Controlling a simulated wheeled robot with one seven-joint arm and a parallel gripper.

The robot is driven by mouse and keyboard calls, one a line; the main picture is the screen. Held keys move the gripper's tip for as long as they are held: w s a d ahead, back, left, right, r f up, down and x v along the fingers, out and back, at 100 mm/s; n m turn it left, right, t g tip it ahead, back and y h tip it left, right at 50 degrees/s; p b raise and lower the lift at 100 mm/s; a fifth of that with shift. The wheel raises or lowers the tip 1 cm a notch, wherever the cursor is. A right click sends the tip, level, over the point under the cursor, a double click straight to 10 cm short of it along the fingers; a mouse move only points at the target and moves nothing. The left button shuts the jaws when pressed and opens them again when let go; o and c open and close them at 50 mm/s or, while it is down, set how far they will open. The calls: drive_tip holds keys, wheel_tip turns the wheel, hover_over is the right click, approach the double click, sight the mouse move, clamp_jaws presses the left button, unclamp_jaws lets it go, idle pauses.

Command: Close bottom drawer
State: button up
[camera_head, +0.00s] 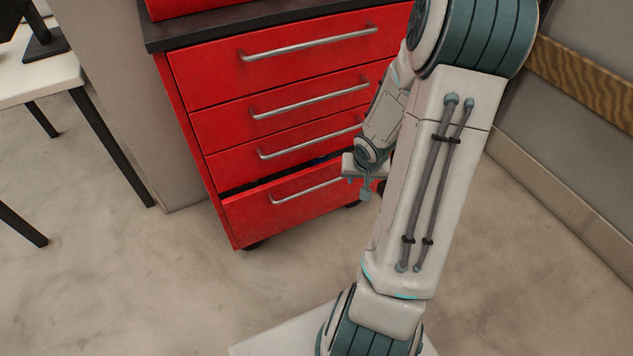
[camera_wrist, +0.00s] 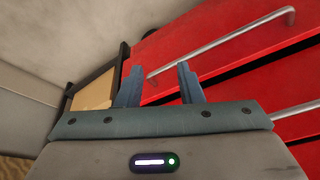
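The red cabinet's bottom drawer (camera_head: 290,215) stands slightly pulled out, with a dark gap along its top edge. Its silver bar handle (camera_head: 305,191) spans the front. My gripper (camera_head: 366,188) is at the right end of this drawer front, partly hidden by my arm; I cannot tell whether it touches. In the wrist view my gripper (camera_wrist: 160,67) has its two fingers apart with nothing seen held between them. Behind the fingers are red drawer fronts (camera_wrist: 235,55), a silver handle (camera_wrist: 225,42) and a dark gap.
Closed upper drawers (camera_head: 280,65) with bar handles sit above, under a dark top (camera_head: 220,22). A small blue thing shows in the gap. A white table (camera_head: 40,78) with dark legs stands left. A tan panel with a dark frame (camera_wrist: 95,95) shows in the wrist view. The front floor is clear.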

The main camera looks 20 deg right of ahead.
wheel_tip(320, 180, down, 8)
drive_tip(key=d+m+t+y+b, duration=0.1)
drive_tip(key=m+y, duration=0.1)
drive_tip(key=m+t+y+b, duration=0.5)
drive_tip(key=m+t+y, duration=0.1)
drive_tip(key=t, duration=0.4)
approach(321, 184)
drive_tip(key=b+x, duration=0.1)
drive_tip(key=x, duration=0.2)
drive_tip(key=b+x, duration=0.1)
drive_tip(key=x, duration=0.2)
drive_tip(key=b+x, duration=0.1)
drive_tip(key=x, duration=0.3)
drive_tip(key=shift+f, duration=0.35)
clamp_jaws()
